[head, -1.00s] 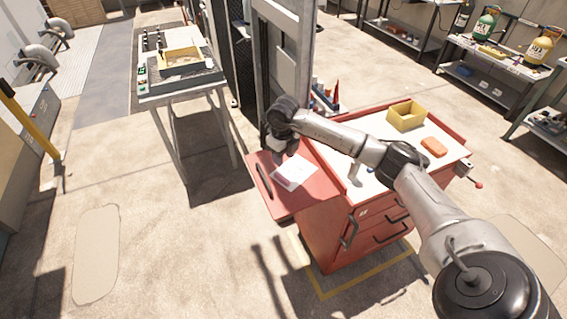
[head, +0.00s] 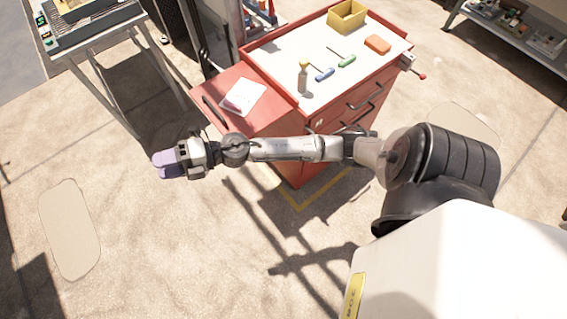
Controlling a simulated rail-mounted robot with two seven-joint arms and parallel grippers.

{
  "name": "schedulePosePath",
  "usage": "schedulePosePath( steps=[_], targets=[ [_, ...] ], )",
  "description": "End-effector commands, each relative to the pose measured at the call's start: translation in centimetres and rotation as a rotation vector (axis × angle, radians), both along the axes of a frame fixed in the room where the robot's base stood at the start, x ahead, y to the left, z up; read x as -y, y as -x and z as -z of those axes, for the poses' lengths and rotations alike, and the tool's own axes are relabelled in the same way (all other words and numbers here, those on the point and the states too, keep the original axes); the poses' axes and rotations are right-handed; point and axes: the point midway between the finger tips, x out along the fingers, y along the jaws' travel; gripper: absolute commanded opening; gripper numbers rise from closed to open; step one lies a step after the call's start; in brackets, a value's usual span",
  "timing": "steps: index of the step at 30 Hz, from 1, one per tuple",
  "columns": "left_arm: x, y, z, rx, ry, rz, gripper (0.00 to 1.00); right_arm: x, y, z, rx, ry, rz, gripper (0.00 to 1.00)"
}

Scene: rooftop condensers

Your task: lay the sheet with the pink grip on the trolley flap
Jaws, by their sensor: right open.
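A white sheet (head: 244,94) with a small pink patch, which looks like its grip (head: 232,105), lies flat on the red trolley flap (head: 262,121). The flap is at the left side of the red trolley (head: 296,174). A dark, thin bar (head: 213,109) lies on the flap to the left of the sheet. My right gripper (head: 162,165) is open and empty, with pale purple fingers. It hangs out over the floor, in front and left of the flap, apart from the sheet. My left gripper is out of view.
The trolley top holds a yellow bin (head: 346,17), an orange block (head: 378,44), a blue-handled tool (head: 325,74), a green-handled tool (head: 347,61) and a small yellow-topped item (head: 303,76). A metal-legged table (head: 95,35) stands at upper left. The floor at left is clear.

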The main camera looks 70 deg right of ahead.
Motion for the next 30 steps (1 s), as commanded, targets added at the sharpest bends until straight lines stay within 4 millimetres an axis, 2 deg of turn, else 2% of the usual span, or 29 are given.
schedulePosePath(
  steps=[1,4,8,10,13,15,18,21,24,27,30],
  targets=[
    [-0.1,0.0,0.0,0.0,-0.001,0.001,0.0,0.3,0.8,0.1,-0.046,-0.131,0.091,0.42],
    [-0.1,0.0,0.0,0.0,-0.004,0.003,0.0,2.1,2.1,1.2,-0.178,-0.368,0.302,0.42],
    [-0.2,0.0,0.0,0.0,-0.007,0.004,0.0,4.4,5.3,5.0,-0.43,-0.62,0.579,0.42],
    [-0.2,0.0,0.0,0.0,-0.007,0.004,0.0,5.3,7.8,7.7,-0.595,-0.723,0.721,0.42],
    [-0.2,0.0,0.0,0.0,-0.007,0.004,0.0,5.5,12.2,11.5,-0.849,-0.824,0.897,0.42],
    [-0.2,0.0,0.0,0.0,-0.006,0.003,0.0,5.1,15.6,13.6,-1.023,-0.864,0.994,0.42],
    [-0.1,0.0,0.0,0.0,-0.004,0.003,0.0,4.1,20.1,15.7,-1.249,-0.889,1.099,0.42],
    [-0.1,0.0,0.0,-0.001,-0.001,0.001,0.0,3.0,23.9,16.8,-1.433,-0.887,1.164,0.42],
    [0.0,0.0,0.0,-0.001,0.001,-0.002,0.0,2.2,26.6,17.3,-1.561,-0.876,1.202,0.42],
    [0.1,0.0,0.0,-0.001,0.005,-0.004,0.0,1.6,28.2,17.4,-1.638,-0.864,1.219,0.42],
    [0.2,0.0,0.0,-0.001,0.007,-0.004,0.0,1.4,28.9,17.5,-1.671,-0.856,1.227,0.42]
  ],
)
